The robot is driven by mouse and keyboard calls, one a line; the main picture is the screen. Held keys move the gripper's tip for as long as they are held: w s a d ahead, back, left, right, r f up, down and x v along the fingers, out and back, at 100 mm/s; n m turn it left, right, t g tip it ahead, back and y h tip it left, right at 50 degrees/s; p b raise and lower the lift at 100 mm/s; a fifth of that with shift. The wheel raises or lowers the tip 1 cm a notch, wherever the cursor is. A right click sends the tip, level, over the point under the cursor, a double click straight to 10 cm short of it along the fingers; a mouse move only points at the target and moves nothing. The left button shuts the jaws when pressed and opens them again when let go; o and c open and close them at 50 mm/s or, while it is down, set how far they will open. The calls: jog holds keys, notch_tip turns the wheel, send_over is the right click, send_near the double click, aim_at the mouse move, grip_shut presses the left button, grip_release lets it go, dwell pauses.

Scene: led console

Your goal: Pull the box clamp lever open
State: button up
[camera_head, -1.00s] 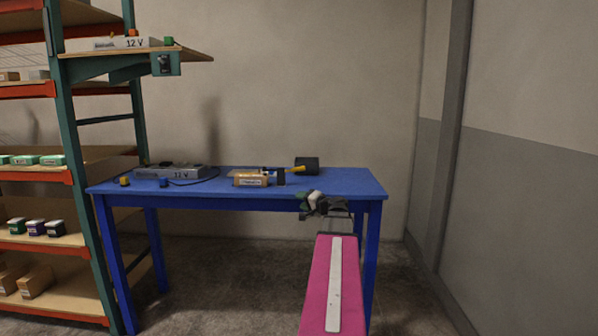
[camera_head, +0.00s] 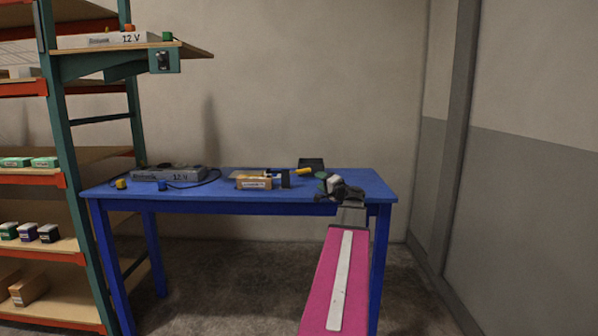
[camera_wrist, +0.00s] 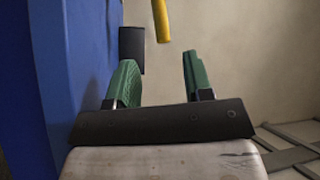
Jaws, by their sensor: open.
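A yellow lever handle (camera_head: 304,171) sticks out near a dark block (camera_head: 311,162) at the back right of the blue table. The lever also shows in the wrist view (camera_wrist: 161,20), beyond my fingertips and near the top edge. A small tan box (camera_head: 252,180) sits left of it, with a dark upright plate (camera_head: 285,179) at its right end. My gripper (camera_head: 325,182) is over the table's right part, in front of the lever. In the wrist view its two green fingers (camera_wrist: 160,76) are apart with nothing between them. The lever's joint to the clamp is too small to make out.
A shelf rack (camera_head: 60,140) stands at the left. The wall is behind; the table's front middle is clear.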

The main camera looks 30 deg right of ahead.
aim_at(306, 172)
jog(key=shift+w+r, duration=0.2)
jog(key=shift+w, duration=0.65)
jog(key=w, duration=0.3)
jog(key=w+a+r, duration=0.1)
jog(key=w, duration=0.5)
jog(key=shift+w+a+r, duration=0.15)
jog(key=shift+w+a, duration=0.1)
jog(key=shift+w, duration=0.05)
grip_shut()
